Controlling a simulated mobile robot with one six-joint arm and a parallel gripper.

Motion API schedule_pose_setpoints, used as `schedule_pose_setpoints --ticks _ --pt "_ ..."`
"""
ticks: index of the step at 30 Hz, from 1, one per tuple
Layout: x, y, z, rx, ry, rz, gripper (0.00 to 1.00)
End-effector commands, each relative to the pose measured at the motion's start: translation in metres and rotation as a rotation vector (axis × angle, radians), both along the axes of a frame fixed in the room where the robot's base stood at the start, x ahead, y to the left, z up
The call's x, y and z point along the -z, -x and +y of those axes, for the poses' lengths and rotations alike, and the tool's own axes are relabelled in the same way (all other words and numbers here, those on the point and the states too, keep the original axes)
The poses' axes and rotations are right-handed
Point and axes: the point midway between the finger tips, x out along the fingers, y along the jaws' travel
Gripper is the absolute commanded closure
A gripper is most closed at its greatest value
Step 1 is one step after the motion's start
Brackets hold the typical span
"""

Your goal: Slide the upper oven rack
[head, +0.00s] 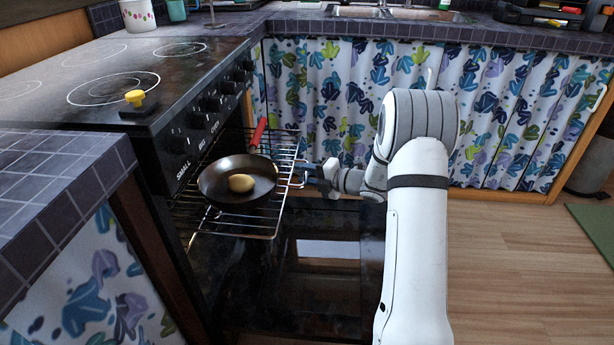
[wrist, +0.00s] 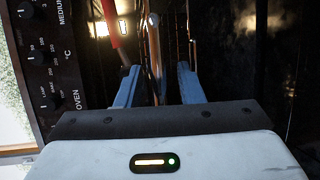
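The upper oven rack (head: 265,236) is a wire rack that sticks out of the open oven. My gripper (head: 304,174) is at the rack's outer edge, right of the pan. In the wrist view, the two blue fingers of my gripper (wrist: 160,70) are apart. The rack's wire (wrist: 155,55) runs between them, with a gap to each finger. I cannot tell whether either finger touches it. The pan's red handle (wrist: 109,24) shows at upper left.
The black stove (head: 150,75) has a glass hob and a row of knobs. The oven door (head: 320,275) is folded down below the rack. A tiled counter (head: 60,190) stands at the near left. Patterned curtains (head: 400,70) hang behind.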

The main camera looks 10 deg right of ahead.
Motion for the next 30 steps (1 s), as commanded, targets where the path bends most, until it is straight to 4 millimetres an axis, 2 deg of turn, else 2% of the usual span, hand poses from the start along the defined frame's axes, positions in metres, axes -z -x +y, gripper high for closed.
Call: schedule_pose_setpoints --ticks 4,16,26,27,30 --pt "-0.0003 0.0002 -0.0003 0.000 0.000 0.000 0.67" --pt "-0.0001 0.0004 -0.0007 0.000 0.001 0.000 1.00" --pt "0.0002 0.0005 -0.0011 0.001 0.001 0.000 1.00" --pt "0.0003 0.0004 -0.0060 0.001 0.001 0.000 1.00" --pt "0.0001 0.0003 -0.0022 0.001 0.002 0.001 1.00"
